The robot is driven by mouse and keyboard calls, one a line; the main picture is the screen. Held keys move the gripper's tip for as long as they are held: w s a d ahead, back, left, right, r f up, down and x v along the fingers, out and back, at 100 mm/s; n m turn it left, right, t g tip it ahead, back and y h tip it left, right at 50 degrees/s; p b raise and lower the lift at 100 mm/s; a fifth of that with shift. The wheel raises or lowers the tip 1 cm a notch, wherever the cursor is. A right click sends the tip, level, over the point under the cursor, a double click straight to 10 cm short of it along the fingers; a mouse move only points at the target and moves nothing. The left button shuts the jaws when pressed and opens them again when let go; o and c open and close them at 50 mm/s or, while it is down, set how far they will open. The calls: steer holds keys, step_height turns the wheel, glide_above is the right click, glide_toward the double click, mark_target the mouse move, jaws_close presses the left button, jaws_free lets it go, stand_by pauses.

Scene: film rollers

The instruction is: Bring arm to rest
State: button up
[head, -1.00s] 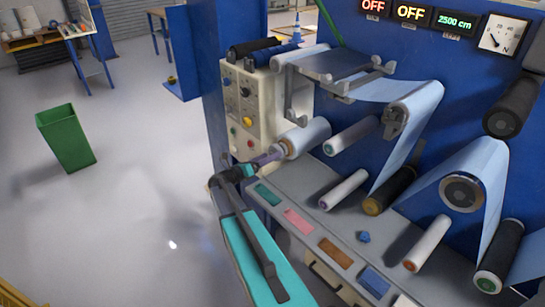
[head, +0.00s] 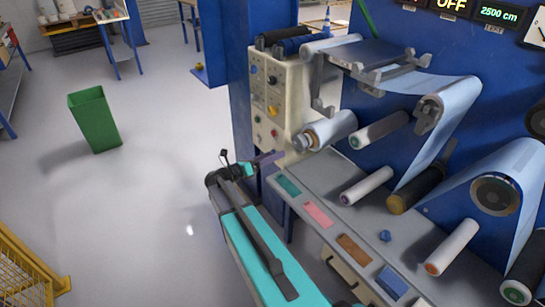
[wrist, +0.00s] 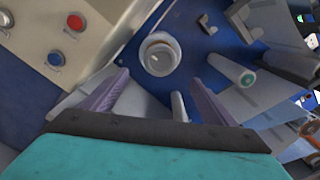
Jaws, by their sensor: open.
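My arm, with teal covers, reaches from the bottom of the head view up beside the blue film machine (head: 225,100). My gripper (head: 268,157) has purple fingers and sits just left of the control panel's lower part. In the wrist view the two fingers (wrist: 155,95) are spread apart with nothing held between them. The pale end of a roller (wrist: 160,54) shows beyond them, apart from the fingers. In the head view that light film roll (head: 328,130) is on the machine, to the right of my gripper.
The grey ledge (head: 320,235) with coloured plates runs close along my arm's right side. The control panel (head: 277,100) stands near the gripper. A green bin (head: 95,120) and yellow railing (head: 30,265) are at left. Open floor (head: 150,205) lies left of my arm.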

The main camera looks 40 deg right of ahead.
stand_by(0.3)
steer(key=s+a+f+m+g+y, duration=0.1)
steer(key=s+a+f+y, duration=0.2)
steer(key=s+a+f, duration=0.55)
steer(key=s+a+f+m+y, duration=0.15)
steer(key=s+a+f, duration=0.3)
steer(key=f, duration=0.65)
steer(key=s+a+f+m+g+y, duration=0.1)
steer(key=s+a+f+y, duration=0.3)
steer(key=s+f, duration=0.5)
steer(key=s+a+f+m+g+y, duration=0.1)
steer(key=s+a+f+m+y, duration=0.3)
steer(key=s+a+m, duration=0.3)
steer(key=s+a+f+m+g+y, duration=0.1)
steer(key=s+a+f+m+y, duration=0.3)
steer(key=a+m, duration=0.9)
steer(key=s+a+y, duration=0.1)
steer(key=s+a, duration=0.1)
steer(key=s, duration=0.1)
steer(key=shift+s+a+m+g, duration=0.25)
steer(key=shift+s+m+g, duration=0.05)
steer(key=shift+m, duration=0.05)
